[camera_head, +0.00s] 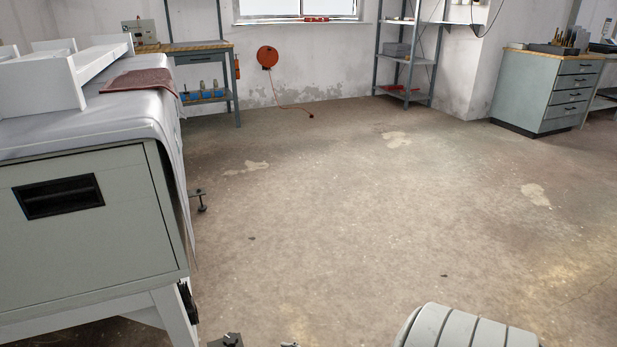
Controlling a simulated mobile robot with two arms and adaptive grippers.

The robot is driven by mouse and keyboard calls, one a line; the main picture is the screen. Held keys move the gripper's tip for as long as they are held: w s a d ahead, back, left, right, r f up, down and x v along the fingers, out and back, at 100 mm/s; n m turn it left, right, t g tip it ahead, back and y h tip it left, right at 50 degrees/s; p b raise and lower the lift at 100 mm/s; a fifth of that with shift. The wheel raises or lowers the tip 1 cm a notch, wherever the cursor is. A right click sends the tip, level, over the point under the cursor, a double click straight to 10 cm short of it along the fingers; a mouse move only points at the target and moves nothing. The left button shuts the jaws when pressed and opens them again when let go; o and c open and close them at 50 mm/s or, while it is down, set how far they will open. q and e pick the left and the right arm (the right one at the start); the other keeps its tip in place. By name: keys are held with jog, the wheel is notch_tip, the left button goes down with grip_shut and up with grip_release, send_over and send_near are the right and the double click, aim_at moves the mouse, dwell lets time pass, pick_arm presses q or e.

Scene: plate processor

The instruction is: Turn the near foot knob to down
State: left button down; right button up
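The plate processor (90,215) is a grey-green cabinet on pale legs at the left. A small dark bracket with a black upright screw (201,200) sticks out from its far side and looks like the far foot. A dark piece with a small knob-like top (232,340) shows at the bottom edge, mostly cut off; it may be the near foot knob, but I cannot tell its setting. A black fitting (188,302) sits on the near leg. Neither gripper can be made out. A rounded, ribbed grey part at the bottom right appears to be mine.
A grey cover and a reddish cloth (140,81) lie on the machine, beside a white frame (70,75). A workbench (202,48), an orange cable reel (267,56), a shelf rack (408,60) and a drawer cabinet (545,90) line the back. The middle floor is clear.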

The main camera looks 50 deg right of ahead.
jog(key=s+a+r+g+p, duration=0.1)
jog(key=s+a+g+p, duration=0.1)
jog(key=s+p, duration=0.4)
jog(key=s+a+r+g+h+p, duration=0.1)
jog(key=s+a+r+g+p, duration=0.1)
jog(key=s+p, duration=0.3)
jog(key=shift+s+a+p, duration=0.15)
jog(key=shift+s+p, duration=0.25)
jog(key=shift+p, duration=1.25)
